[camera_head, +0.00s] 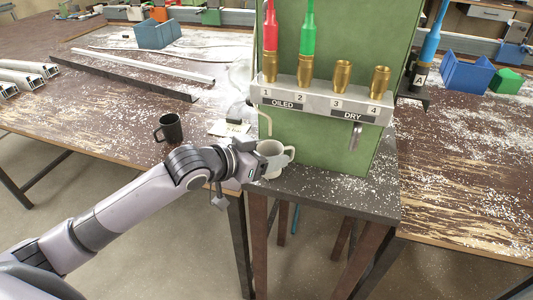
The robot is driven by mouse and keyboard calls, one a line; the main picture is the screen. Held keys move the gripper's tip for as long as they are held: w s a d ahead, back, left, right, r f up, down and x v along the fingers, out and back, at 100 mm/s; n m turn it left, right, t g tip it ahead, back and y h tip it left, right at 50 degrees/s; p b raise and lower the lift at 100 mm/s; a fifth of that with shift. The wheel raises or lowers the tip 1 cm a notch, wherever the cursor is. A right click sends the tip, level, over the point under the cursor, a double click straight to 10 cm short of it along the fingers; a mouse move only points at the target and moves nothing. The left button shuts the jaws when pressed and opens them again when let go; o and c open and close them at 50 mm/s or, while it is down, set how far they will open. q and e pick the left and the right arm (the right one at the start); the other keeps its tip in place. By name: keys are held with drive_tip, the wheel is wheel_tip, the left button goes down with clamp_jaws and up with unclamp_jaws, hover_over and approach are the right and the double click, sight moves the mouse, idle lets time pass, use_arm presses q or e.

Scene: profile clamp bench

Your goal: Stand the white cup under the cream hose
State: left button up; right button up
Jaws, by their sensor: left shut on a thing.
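The white cup (275,150) is upright at the left front corner of the green cabinet, over the dark bench top. Its handle points right. My left gripper (262,163) comes in from the left and is shut on the cup's near left side, hiding part of it. I cannot tell whether the cup's base touches the bench. A thin cream hose (265,121) shows at the cabinet's left edge, just above and slightly left of the cup; its end is hard to make out. My right gripper is not in view.
The green cabinet (300,148) carries a numbered rack (315,99) with brass fittings and red and green hoses. A grey metal spout (355,136) hangs below the rack. A black mug (169,128) stands on the left table. The bench's front edge (330,207) lies close by.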

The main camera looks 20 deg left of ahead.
use_arm(q)
drive_tip(key=shift+p, duration=0.45)
drive_tip(key=shift+f, duration=0.35)
idle(0.9)
drive_tip(key=o, duration=1.2)
drive_tip(key=shift+s+a+p, duration=0.7)
drive_tip(key=shift+s, duration=0.35)
drive_tip(key=shift+s+a+p, duration=0.55)
drive_tip(key=shift+s+a, duration=0.1)
drive_tip(key=shift+s, duration=0.4)
drive_tip(key=shift+s+a+p, duration=0.5)
drive_tip(key=shift+s+a, duration=0.15)
drive_tip(key=shift+s, duration=0.45)
drive_tip(key=shift+s+a+p, duration=0.55)
drive_tip(key=shift+s+a, duration=0.1)
drive_tip(key=shift+s, duration=0.4)
